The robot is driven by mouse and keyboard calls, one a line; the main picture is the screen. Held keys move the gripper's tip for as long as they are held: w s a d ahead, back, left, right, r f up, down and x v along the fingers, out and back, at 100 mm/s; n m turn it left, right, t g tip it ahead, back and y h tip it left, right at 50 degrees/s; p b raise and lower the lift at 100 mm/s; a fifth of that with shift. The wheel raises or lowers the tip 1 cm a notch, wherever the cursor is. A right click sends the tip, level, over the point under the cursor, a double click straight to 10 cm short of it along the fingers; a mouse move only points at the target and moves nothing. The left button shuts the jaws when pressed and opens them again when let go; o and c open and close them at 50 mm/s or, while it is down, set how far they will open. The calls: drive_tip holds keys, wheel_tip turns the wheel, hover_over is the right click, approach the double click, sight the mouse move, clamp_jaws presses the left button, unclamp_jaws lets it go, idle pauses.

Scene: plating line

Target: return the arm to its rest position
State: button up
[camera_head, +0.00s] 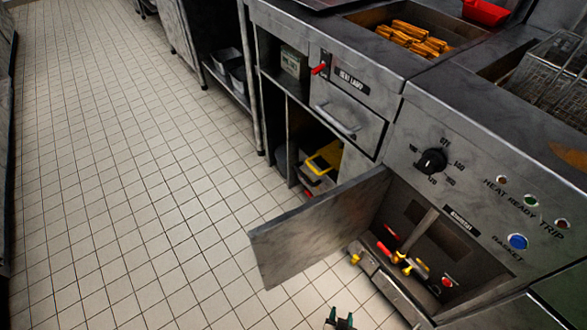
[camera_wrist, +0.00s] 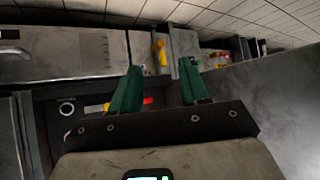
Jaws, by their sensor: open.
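My gripper (camera_head: 340,321) shows at the bottom edge of the head view, with only its dark green fingertips in sight, over the tiled floor. In the wrist view the two green fingers (camera_wrist: 160,92) stand apart with nothing between them. The gripper is in front of the open cabinet under the fryer, and the rest of my arm is out of the head view.
The fryer's cabinet door (camera_head: 318,228) stands open over the aisle. Inside the cabinet are a pipe, red and yellow handles (camera_head: 400,258) and a red button (camera_head: 447,282). A control knob (camera_head: 431,161) is above. The tiled floor (camera_head: 130,180) at left is clear.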

drive_tip(key=w+a+r+n+y, duration=0.4)
drive_tip(key=w+a+r+y, duration=0.25)
drive_tip(key=r+y, duration=0.2)
drive_tip(key=s+d+r+g+h, duration=0.3)
drive_tip(key=s+d+r+g, duration=0.1)
drive_tip(key=s+d+r, duration=0.7)
drive_tip(key=s+d+r+g+h, duration=0.2)
drive_tip(key=s+d+r+g, duration=0.2)
drive_tip(key=s+d+r, duration=0.65)
wheel_tip(320, 180, up, 21)
drive_tip(key=w+a+p, duration=0.1)
drive_tip(key=a+p, duration=0.1)
drive_tip(key=p, duration=1.6)
drive_tip(key=shift+w+a, duration=0.25)
drive_tip(key=shift+a, duration=0.15)
drive_tip(key=shift+r+h, duration=0.1)
drive_tip(key=shift+h, duration=0.15)
